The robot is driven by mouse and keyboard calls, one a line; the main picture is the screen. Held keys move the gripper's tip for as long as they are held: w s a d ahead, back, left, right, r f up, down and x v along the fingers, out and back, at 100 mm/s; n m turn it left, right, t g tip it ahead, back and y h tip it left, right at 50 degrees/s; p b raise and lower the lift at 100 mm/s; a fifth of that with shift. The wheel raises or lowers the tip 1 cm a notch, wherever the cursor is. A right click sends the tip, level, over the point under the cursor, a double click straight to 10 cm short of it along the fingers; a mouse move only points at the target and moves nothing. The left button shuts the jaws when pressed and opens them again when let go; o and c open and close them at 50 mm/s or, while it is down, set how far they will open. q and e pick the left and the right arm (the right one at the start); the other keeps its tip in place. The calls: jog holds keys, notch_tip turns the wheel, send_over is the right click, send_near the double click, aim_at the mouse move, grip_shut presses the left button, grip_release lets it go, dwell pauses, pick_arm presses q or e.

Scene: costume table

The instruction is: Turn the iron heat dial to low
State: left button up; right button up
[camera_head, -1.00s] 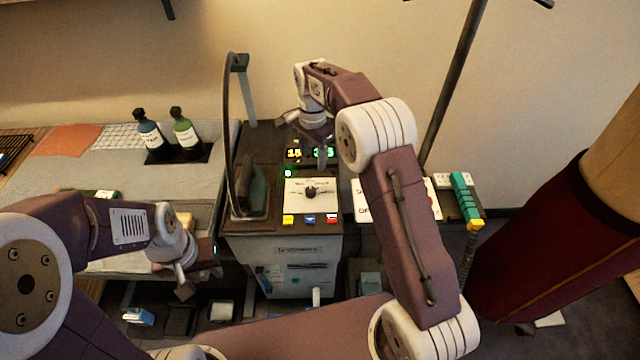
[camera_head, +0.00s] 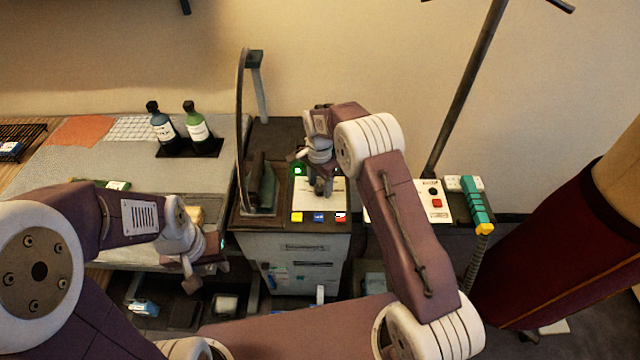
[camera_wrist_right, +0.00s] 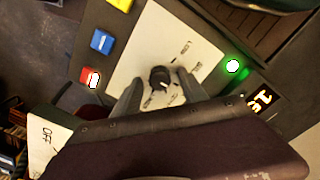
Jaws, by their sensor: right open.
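The heat dial (camera_wrist_right: 160,78) is a small black knob on a white plate (camera_wrist_right: 150,40) with printed labels around it, too small to read surely. In the right wrist view my right gripper (camera_wrist_right: 160,88) is open, one finger on each side of the dial; I cannot tell whether they touch it. In the head view the right gripper (camera_head: 320,190) comes down over the white plate and hides the dial. The iron (camera_head: 264,188) stands on the left of the same unit. My left gripper (camera_head: 203,268) hangs by the front of the grey board; its jaw state is unclear.
Yellow, blue and red buttons (camera_head: 318,217) line the unit's front edge. A green lamp (camera_wrist_right: 233,66) and a lit display (camera_wrist_right: 260,99) sit beside the plate. A switch panel (camera_head: 435,202) is at right. Two bottles (camera_head: 197,127) stand on the grey board (camera_head: 75,160).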

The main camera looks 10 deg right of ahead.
grip_shut()
dwell(0.3)
jog(key=n+p, duration=0.1)
jog(key=n, duration=0.2)
jog(key=n+p, duration=0.1)
jog(key=n, duration=0.3)
jog(key=shift+n, duration=0.4)
jog(key=n, duration=0.4)
jog(key=shift+w+p, duration=0.1)
jog(key=shift+p, duration=0.25)
jog(key=shift+a+n, duration=0.1)
jog(key=shift+n, duration=1.9)
